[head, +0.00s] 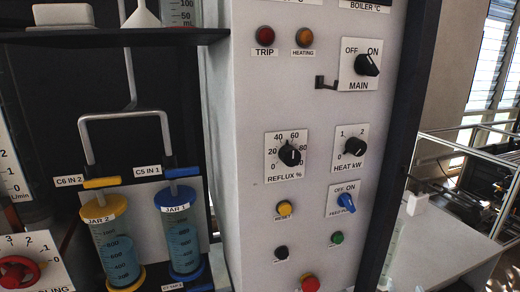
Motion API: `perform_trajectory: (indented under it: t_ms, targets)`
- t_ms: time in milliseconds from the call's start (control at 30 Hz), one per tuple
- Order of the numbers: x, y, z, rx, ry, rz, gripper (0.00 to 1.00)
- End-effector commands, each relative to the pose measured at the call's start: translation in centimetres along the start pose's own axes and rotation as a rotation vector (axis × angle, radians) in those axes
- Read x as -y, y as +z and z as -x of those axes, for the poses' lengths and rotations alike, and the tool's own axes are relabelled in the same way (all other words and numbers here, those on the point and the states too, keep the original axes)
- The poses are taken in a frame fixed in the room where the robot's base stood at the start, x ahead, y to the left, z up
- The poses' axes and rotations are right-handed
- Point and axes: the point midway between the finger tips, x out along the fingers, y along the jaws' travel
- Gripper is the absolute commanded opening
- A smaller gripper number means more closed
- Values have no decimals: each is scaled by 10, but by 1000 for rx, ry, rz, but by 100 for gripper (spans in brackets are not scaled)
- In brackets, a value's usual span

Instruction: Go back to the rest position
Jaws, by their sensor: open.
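My gripper is not in view, and no part of my arm can be made out. A light grey control panel (240,120) fills the middle. Its black MAIN switch (367,65) has OFF and ON marks, and a small dark bracket (326,83) sticks out at its left. Below are the black REFLUX knob (290,155), the HEAT knob (355,147) and a blue OFF/ON switch (346,202). The TRIP lamp (265,35) is dark red and the HEATING lamp (304,37) is orange-brown.
Left of the panel stand JAR 2 (115,245) and JAR 1 (182,240), with blue liquid and a grey pipe (125,115) above. A dark shelf (110,37) overhangs them. A red handwheel (18,272) is at lower left. A pale table (440,240) stands at right.

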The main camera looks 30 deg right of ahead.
Motion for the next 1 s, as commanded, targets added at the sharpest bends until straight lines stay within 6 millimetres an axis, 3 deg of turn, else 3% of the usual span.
perform_trajectory:
  t_ms: [233, 567, 800, 1000]
  targets:
    - [13, -23, 24, -124, -40, 13, 54]
    - [61, -14, 93, -219, -177, 40, 54]
    - [106, 10, 195, -256, -373, 69, 54]
    - [120, 28, 281, -232, -547, 99, 54]
